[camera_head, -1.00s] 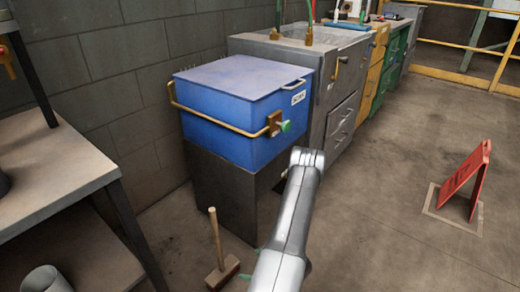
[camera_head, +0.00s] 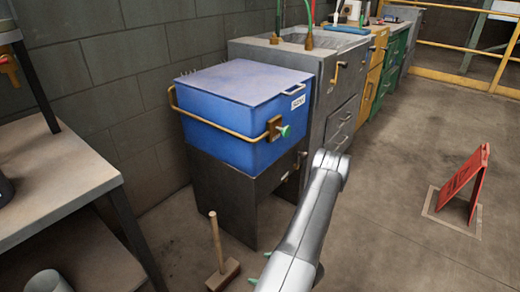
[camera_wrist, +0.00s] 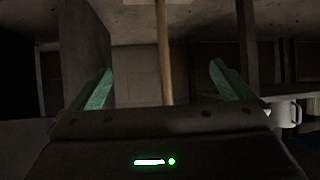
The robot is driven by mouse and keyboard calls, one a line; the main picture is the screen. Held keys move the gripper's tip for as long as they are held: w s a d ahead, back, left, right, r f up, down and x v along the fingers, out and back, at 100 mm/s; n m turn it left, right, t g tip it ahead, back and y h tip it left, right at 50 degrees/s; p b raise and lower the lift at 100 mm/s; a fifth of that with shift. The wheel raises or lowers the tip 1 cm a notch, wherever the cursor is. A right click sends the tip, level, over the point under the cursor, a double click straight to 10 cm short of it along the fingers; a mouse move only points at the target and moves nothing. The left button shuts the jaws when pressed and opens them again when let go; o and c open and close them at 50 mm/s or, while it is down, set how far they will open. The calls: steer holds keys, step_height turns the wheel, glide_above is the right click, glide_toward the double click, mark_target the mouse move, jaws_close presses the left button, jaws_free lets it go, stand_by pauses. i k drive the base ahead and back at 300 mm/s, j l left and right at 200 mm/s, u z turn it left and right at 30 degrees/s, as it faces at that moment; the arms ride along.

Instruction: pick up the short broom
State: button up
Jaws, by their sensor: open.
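The short broom (camera_head: 217,243) stands upright on the floor in the head view, its wooden handle up and its brown block head (camera_head: 222,275) down. My gripper (camera_head: 261,268) is low, just right of the broom; only its green fingertips show past my arm. In the wrist view the green fingers of my gripper (camera_wrist: 161,68) are spread wide. The broom's handle (camera_wrist: 164,50) appears in the gap between them, touching neither finger. The wrist view is dark, and how far the handle is from the fingers is hard to tell.
A blue box (camera_head: 245,110) on a dark stand (camera_head: 225,195) is behind the broom. A workbench (camera_head: 55,185) is at left, with a grey bucket (camera_head: 47,282) below. A red floor sign (camera_head: 465,180) stands at right. The floor between is clear.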

mark_target(226, 271)
steer(key=i+l, duration=0.85)
steer(key=i+l+z, duration=0.25)
steer(key=z, duration=1.85)
steer(key=k+l+z, duration=0.1)
steer(key=k, duration=0.1)
